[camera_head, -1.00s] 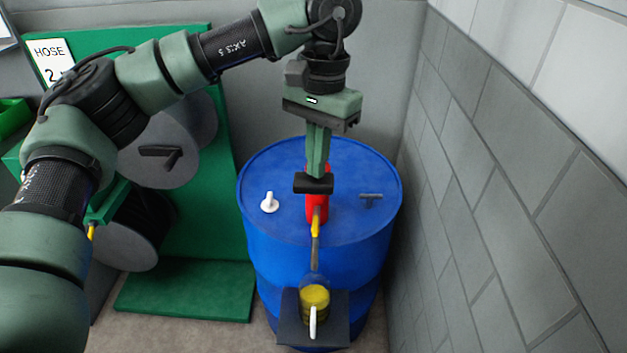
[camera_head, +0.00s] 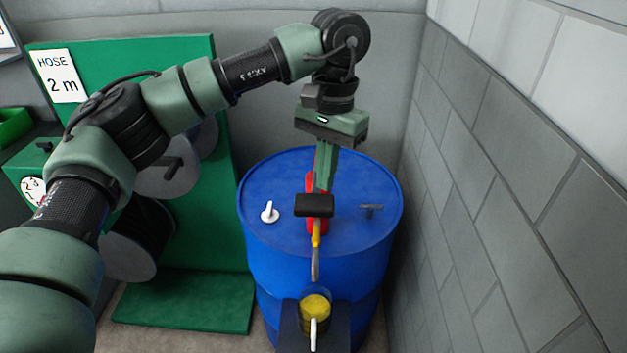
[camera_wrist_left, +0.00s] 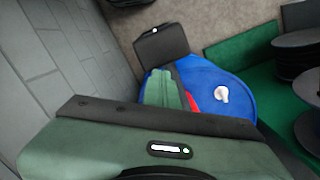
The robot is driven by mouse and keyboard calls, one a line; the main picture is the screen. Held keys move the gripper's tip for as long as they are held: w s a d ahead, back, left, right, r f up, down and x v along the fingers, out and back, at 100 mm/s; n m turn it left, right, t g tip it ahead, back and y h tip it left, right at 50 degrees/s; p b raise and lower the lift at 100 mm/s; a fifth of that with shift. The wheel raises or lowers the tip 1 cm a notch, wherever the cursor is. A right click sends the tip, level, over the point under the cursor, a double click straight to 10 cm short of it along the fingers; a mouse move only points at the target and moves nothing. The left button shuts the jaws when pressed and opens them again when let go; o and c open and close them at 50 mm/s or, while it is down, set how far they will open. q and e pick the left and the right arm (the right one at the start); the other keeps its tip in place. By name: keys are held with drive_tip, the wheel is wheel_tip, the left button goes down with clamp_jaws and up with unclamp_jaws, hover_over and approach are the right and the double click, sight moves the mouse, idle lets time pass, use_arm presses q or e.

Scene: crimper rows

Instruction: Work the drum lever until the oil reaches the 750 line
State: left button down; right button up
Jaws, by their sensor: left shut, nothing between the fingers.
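The blue drum (camera_head: 262,185) stands against the back wall with a red pump (camera_head: 311,185) on its lid. The lever's wide black paddle (camera_head: 314,206) lies over the pump; it also shows in the left wrist view (camera_wrist_left: 160,45). My left gripper (camera_head: 322,186) points down, fingers shut and empty, tips at the paddle; whether they touch it I cannot tell. A spout (camera_head: 316,263) comes down from the pump toward a jug (camera_head: 314,314) holding yellow oil, its pale handle facing me. The jug's marks and the 750 line are unreadable. My right gripper is not in view.
A white cap (camera_head: 269,212) and a small dark fitting (camera_head: 371,209) sit on the lid. The jug stands on a dark shelf (camera_head: 341,322). A green hose-reel stand (camera_head: 190,295) is at left. A grey block wall (camera_head: 500,200) is close at right.

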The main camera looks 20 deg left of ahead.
use_arm(q)
drive_tip(key=shift+w+d+f, duration=0.1)
drive_tip(key=shift+w, duration=0.05)
wheel_tip(320, 180, up, 8)
drive_tip(key=b, duration=0.1)
drive_tip(key=shift+w, duration=0.35)
drive_tip(key=shift+d, duration=0.1)
idle(0.8)
idle(0.6)
